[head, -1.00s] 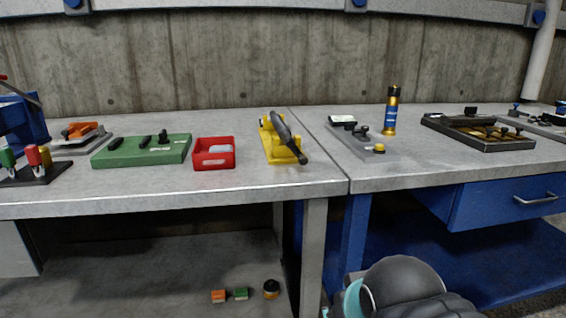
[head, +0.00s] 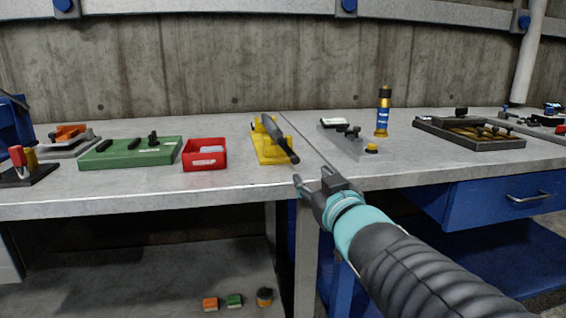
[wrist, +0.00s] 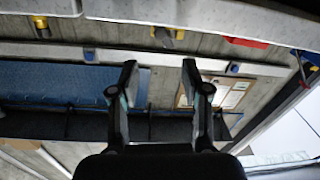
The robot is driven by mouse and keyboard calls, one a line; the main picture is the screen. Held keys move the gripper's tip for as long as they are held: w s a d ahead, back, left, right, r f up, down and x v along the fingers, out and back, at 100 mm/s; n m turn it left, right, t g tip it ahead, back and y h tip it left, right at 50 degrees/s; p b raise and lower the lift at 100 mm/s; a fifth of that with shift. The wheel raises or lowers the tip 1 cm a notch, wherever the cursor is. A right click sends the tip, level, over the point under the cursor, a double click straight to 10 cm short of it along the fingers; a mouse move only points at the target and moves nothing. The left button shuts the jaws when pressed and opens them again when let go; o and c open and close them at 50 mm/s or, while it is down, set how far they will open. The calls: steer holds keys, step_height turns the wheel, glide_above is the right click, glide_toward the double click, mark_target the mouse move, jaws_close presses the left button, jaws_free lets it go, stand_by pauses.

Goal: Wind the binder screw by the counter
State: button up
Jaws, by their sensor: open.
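I cannot tell which knob is the binder screw. My gripper (head: 313,182) is open and empty at the bench's front edge, in front of and left of the plate. In the wrist view my open fingers (wrist: 158,88) show with nothing between them.
Left of the plate stand a yellow fixture with a dark handle (head: 270,145), a red bin (head: 204,154) and a green panel (head: 132,152). A dark tray (head: 468,133) lies to the right.

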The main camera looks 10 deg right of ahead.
mark_target(296, 161)
steer(key=w, duration=0.8)
steer(key=w+a+b, duration=0.1)
steer(key=w, duration=0.3)
jaws_close()
